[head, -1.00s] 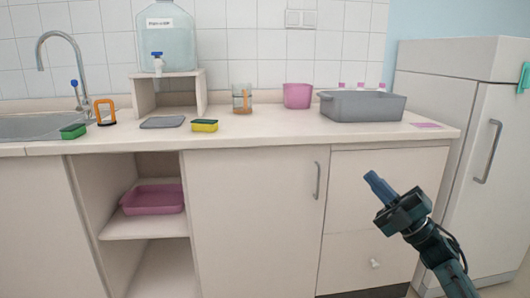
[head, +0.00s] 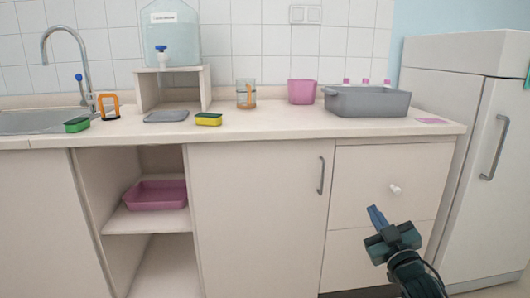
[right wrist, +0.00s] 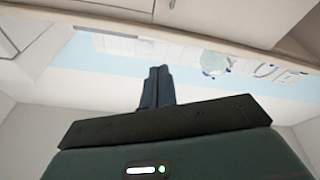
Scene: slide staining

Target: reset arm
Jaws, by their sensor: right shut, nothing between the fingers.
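My right gripper (head: 376,217) is at the lower right of the head view, in front of the drawers and below the counter top. It is shut and empty, and its fingers point up. In the right wrist view its two fingers (right wrist: 157,86) stand side by side, pressed together, with nothing between them. My left gripper is not in view.
The counter (head: 270,131) holds a grey tub (head: 367,103), a pink container (head: 302,92), a glass with an orange item (head: 246,95), sponges (head: 208,119) and a water tank (head: 172,35). A pink tray (head: 155,195) sits on the open shelf. A fridge (head: 470,150) stands at right.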

